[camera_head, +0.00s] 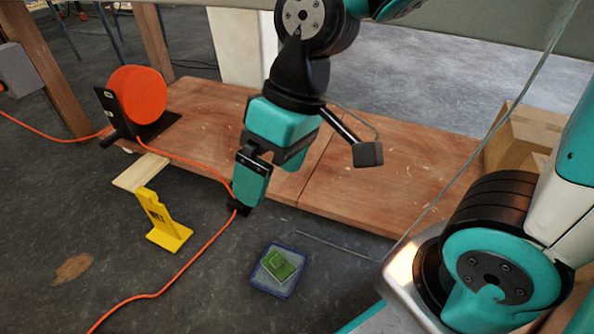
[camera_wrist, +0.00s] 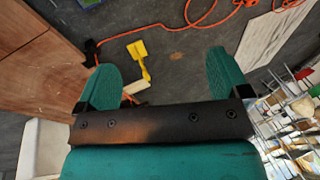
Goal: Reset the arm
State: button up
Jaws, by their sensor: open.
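My gripper (camera_head: 247,192) hangs down at the end of my arm, in front of the wooden platform in the head view. In the wrist view its two teal fingers (camera_wrist: 172,78) are spread apart with nothing between them. An orange cable (camera_head: 190,262) runs from the floor up behind or beside the fingertips in the head view; I cannot tell whether it touches them. In the wrist view the cable (camera_wrist: 190,28) lies beyond the fingers. A yellow stand (camera_head: 165,222) is on the floor left of my gripper, and it also shows in the wrist view (camera_wrist: 139,52).
An orange disc (camera_head: 138,93) on a black stand sits on the wooden platform (camera_head: 400,145). A green block (camera_head: 279,264) lies in a blue-edged tray (camera_head: 263,287) on the floor. A cardboard box (camera_head: 520,135) stands at right. A light wood piece (camera_head: 138,172) lies near the yellow stand.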

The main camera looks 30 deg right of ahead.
jog(key=shift+n, duration=0.6)
jog(key=s+r, duration=0.1)
jog(key=s, duration=0.2)
jog(key=s+r, duration=0.1)
jog(key=s, duration=0.1)
jog(key=shift+d+r, duration=0.3)
jog(key=shift+d, duration=0.05)
jog(key=shift+r, duration=0.1)
